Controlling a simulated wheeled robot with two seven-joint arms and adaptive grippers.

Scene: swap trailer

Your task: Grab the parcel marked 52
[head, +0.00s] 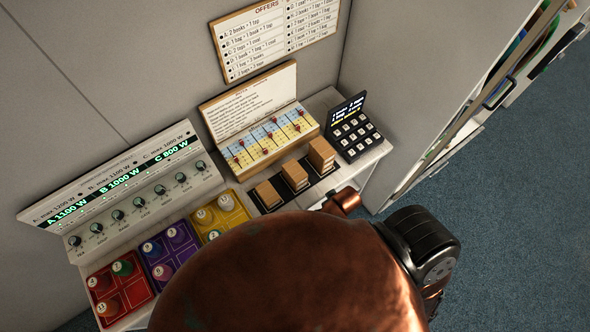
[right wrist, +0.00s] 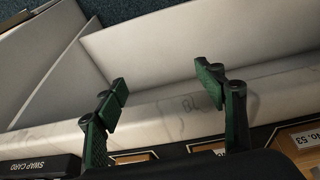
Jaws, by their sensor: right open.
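Three brown box parcels of different heights stand on black pads on the white shelf in the head view: a small one (head: 268,194), a middle one (head: 295,174) and a taller one (head: 321,154). Their numbers are not readable there. In the right wrist view one parcel (right wrist: 306,138) at the lower right reads "No. 53"; another brown parcel (right wrist: 134,157) shows partly at the bottom. I cannot see the number 52. My right gripper (right wrist: 165,86) is open and empty, its fingers over the shelf's pale edge. My left gripper is not in view.
A black keypad (head: 355,129) stands right of the parcels; its edge reads "SWAP CARD" (right wrist: 38,166) in the wrist view. A slider board (head: 265,140) stands behind them. Red (head: 120,288), purple (head: 170,252) and yellow (head: 220,215) trays lie left. My copper-coloured arm covers the front.

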